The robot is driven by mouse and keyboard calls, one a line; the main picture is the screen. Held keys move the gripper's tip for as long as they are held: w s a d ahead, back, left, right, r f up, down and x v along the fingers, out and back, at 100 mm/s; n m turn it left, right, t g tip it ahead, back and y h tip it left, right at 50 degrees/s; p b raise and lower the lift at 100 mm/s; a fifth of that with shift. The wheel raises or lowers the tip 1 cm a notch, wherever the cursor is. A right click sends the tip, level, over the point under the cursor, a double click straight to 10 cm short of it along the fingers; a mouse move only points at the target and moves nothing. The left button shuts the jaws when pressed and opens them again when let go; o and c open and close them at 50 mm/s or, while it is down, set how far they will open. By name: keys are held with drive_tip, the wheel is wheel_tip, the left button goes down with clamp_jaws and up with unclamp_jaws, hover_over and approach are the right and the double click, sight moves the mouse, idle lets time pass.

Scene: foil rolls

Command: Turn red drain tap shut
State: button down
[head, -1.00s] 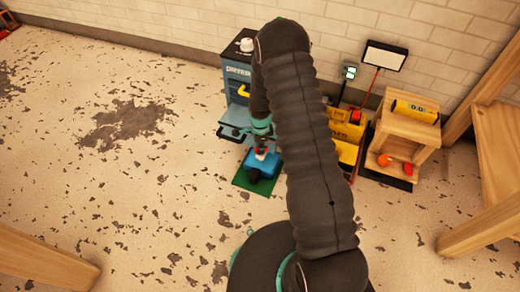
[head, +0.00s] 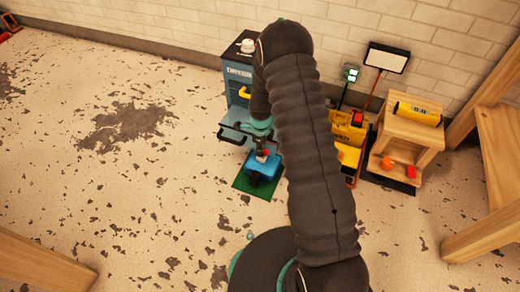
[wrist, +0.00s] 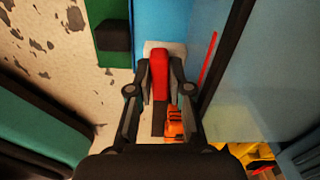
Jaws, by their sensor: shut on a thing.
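The red drain tap (wrist: 160,68) shows as a red lever between the fingers in the wrist view, in front of a pale block (wrist: 178,50). My gripper (wrist: 160,92) is shut on the red tap, one dark finger on each side of it. In the head view the gripper (head: 262,150) reaches down over a blue unit (head: 262,170) on a green mat (head: 242,182), in front of the blue-grey dryer cabinet (head: 238,75). A small bit of red shows at the gripper there. The tap's exact angle is hard to read.
A dark tray (head: 236,135) juts out from the dryer. The floor to the left is open.

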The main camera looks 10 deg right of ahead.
drive_tip(key=shift+w+a+r, duration=0.1)
drive_tip(key=shift+w, duration=0.1)
drive_tip(key=c, duration=1.1)
unclamp_jaws()
drive_tip(key=shift+s, duration=0.1)
wheel_tip(320, 180, up, 12)
drive_tip(key=shift+f, duration=0.1)
